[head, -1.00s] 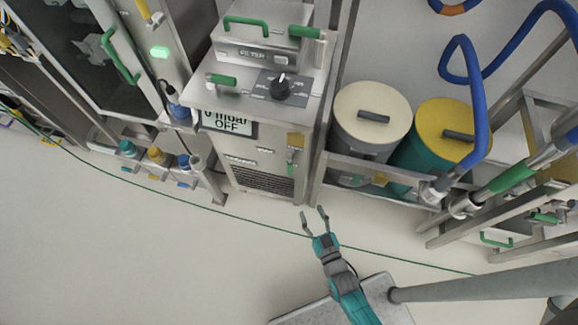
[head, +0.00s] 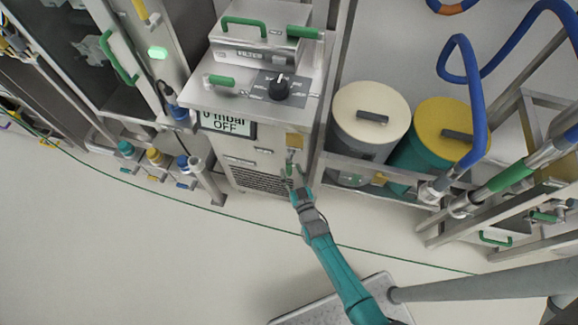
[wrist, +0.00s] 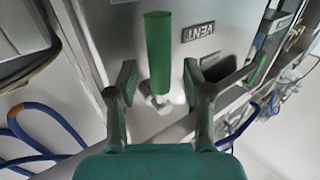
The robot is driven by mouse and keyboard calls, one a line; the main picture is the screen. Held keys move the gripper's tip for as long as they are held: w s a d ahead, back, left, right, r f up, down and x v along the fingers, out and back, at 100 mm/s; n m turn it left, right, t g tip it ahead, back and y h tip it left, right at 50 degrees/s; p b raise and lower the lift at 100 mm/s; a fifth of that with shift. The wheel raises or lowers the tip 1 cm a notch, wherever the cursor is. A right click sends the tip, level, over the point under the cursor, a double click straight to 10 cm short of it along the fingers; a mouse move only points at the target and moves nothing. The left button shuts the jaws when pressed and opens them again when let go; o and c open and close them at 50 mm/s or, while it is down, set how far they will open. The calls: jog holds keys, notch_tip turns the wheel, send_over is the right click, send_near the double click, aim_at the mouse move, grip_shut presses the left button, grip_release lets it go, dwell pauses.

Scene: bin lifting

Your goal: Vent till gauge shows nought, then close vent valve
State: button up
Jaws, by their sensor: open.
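The vent valve has a green lever handle (wrist: 158,52) on a metal stem, beside a "VENT" label (wrist: 198,32) that appears upside down in the wrist view. In the head view the handle (head: 289,169) is small and partly covered by my gripper (head: 296,176) on the cabinet's front. My gripper (wrist: 159,82) is open, with one finger on each side of the handle and visible gaps between. The gauge display (head: 227,123) on the cabinet reads "0 mbar" and "OFF"; its top edge is partly cut off by the cabinet's lid.
The metal cabinet (head: 253,158) carries a black knob (head: 281,88) and a box marked "FILTER" (head: 255,52). A cream-lidded drum (head: 371,107) and a yellow-lidded drum (head: 448,125) stand to its right behind a rail. A green line crosses the open floor (head: 180,255).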

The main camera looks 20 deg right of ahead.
jog(key=shift+w, duration=1.35)
grip_shut()
